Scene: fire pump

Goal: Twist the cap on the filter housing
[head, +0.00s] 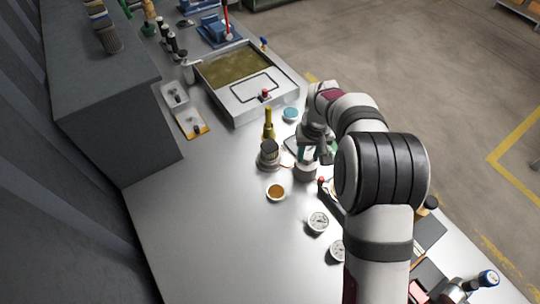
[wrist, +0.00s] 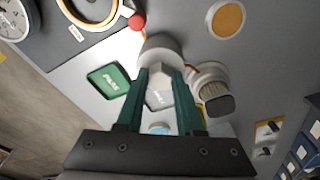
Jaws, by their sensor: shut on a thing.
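The filter housing (wrist: 160,46) is a pale grey round body standing on the metal bench. In the head view the housing (head: 305,173) is partly covered by my gripper and wrist. Its cap (wrist: 158,90) is a light grey faceted piece, seen from above in the wrist view. My gripper (wrist: 160,76) has dark green fingers, one on each side of the cap, shut on it. The gripper also shows in the head view (head: 317,153), pointing down over the housing. The cap itself is hard to make out in the head view.
A ribbed filter element (wrist: 218,102) in a pale cup stands close beside the housing. A dish with orange contents (head: 275,191) and a gauge (head: 317,222) are nearby. A green card (wrist: 108,80) lies on the other side. The bench's left front part is clear.

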